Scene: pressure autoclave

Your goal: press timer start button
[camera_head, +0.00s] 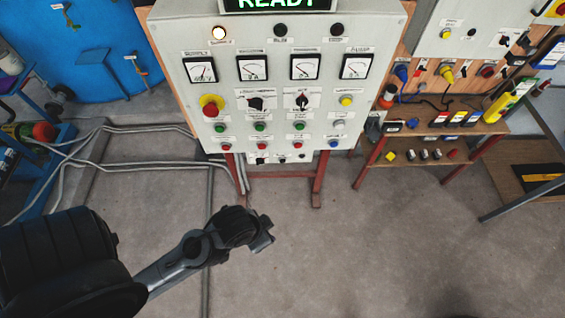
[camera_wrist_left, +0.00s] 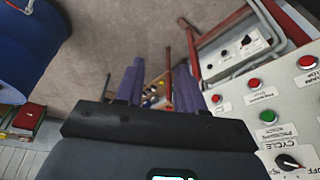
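The control panel (camera_head: 180,120) stands at centre in the head view, with a lit READY display (camera_head: 280,3) on top. It has a row of green buttons (camera_head: 260,126), a row of red buttons (camera_head: 262,147), a yellow button (camera_head: 346,100), a grey button (camera_head: 339,125) and a blue button (camera_head: 334,143). The labels are too small to tell which is timer start. My left gripper (camera_head: 268,236) is below and in front of the panel, apart from it. In the left wrist view its fingers (camera_wrist_left: 158,85) are spread with nothing between; the panel's green button (camera_wrist_left: 268,116) shows at right.
The panel carries several dial gauges (camera_head: 251,67), two selector knobs (camera_head: 256,103) and a red mushroom button on yellow (camera_head: 211,105). A wooden bench (camera_head: 440,133) with small items is at right. Grey cables (camera_head: 130,130) run along the left floor. The floor (camera_head: 330,260) right of the gripper is clear.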

